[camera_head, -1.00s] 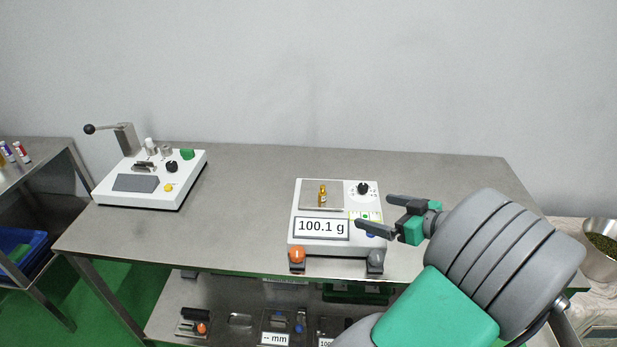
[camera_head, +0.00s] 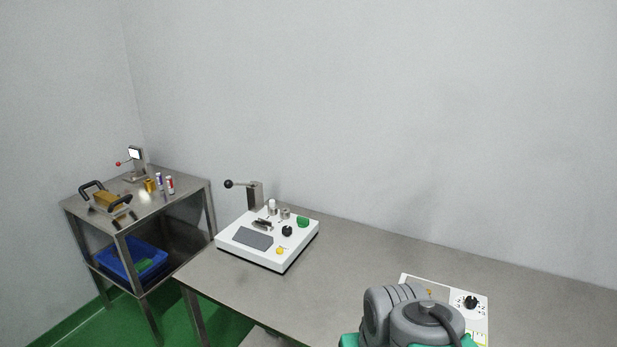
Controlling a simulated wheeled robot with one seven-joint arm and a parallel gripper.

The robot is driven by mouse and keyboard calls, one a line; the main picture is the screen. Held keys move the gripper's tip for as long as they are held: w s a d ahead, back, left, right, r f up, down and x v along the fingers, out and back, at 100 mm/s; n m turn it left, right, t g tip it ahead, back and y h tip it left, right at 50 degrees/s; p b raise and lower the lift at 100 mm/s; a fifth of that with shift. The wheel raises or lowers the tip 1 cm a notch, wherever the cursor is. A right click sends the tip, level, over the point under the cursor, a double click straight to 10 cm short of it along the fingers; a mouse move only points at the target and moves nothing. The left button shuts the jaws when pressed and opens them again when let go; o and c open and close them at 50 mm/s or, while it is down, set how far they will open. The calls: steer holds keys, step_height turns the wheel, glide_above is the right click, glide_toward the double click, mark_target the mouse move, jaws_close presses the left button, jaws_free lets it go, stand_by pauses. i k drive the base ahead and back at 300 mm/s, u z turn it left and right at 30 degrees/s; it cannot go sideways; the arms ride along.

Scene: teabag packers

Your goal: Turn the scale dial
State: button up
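The scale (camera_head: 479,321) is a white box on the steel table at the lower right, mostly hidden behind my arm and cut by the bottom edge. Its black dial (camera_head: 470,302) shows at the upper right of its top face. Part of its weighing plate with a bit of a brass weight (camera_head: 430,292) shows just above my arm. The scale's display and front are hidden. My grey and green arm covers the front of the scale. My gripper is out of view or hidden by the arm.
A white sealing device (camera_head: 268,240) with a black-knobbed lever, a black dial and green and yellow buttons stands on the table (camera_head: 350,262). A side table (camera_head: 150,205) at left holds small bottles and a handled tray, with a blue crate (camera_head: 135,262) below. The middle of the table is clear.

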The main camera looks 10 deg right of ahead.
mark_target(472, 302)
steer(key=z, duration=1.15)
steer(key=i, duration=0.35)
